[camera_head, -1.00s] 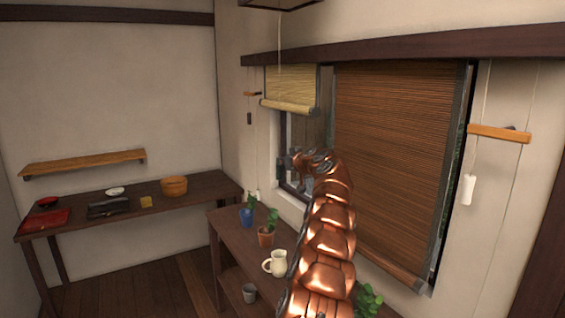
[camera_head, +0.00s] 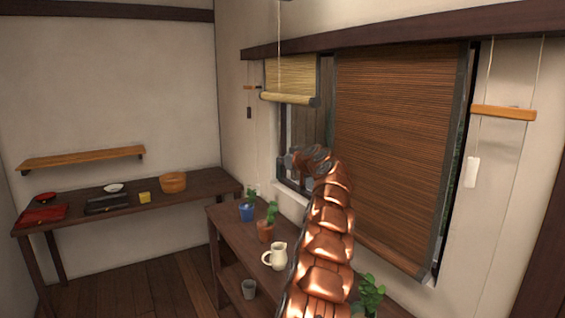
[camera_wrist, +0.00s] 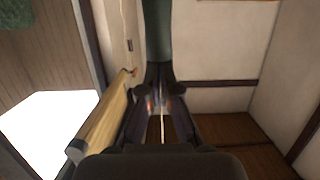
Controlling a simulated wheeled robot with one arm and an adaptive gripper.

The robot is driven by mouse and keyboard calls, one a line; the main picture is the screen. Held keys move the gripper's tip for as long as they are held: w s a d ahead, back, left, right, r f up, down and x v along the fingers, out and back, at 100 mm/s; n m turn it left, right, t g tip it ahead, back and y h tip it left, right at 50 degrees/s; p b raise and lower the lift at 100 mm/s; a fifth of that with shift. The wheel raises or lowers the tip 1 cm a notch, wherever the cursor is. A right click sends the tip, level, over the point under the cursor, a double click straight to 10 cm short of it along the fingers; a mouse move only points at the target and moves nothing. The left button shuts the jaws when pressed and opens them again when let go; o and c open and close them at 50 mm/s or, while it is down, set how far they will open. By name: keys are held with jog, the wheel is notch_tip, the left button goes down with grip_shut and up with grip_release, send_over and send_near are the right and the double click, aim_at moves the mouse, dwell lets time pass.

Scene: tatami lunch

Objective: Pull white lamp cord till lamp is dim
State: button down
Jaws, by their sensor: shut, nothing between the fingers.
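A thin white cord (camera_head: 279,45) hangs straight down from the top edge in the head view, in front of the small pale blind. The lamp itself is out of view, so its brightness cannot be read directly. My gripper (camera_head: 306,158) is at the end of the copper arm, below the cord and in front of the window. In the wrist view my gripper (camera_wrist: 161,104) has its dark fingers close together. A thin pale line (camera_wrist: 163,128), probably the cord, runs between the finger linkages. It does not look clamped.
A rolled pale blind (camera_head: 290,80) and a large brown blind (camera_head: 390,150) cover the window. A wooden bar (camera_head: 503,112) with cords and a white weight (camera_head: 472,172) is at right. Below are potted plants (camera_head: 265,231) and a cream jug (camera_head: 275,256) on a dark bench.

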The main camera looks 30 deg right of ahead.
jog(key=s+r+b, duration=0.3)
jog(key=s+r, duration=0.3)
jog(key=s, duration=0.3)
jog(key=shift+s+a+r, duration=0.15)
jog(key=shift+s+a, duration=0.1)
jog(key=shift+s, duration=0.1)
dwell(0.7)
jog(key=shift+r, duration=0.1)
dwell(1.3)
jog(key=shift+s+a+r+b, duration=0.1)
jog(key=shift+r+b, duration=0.65)
jog(key=shift+r, duration=1.1)
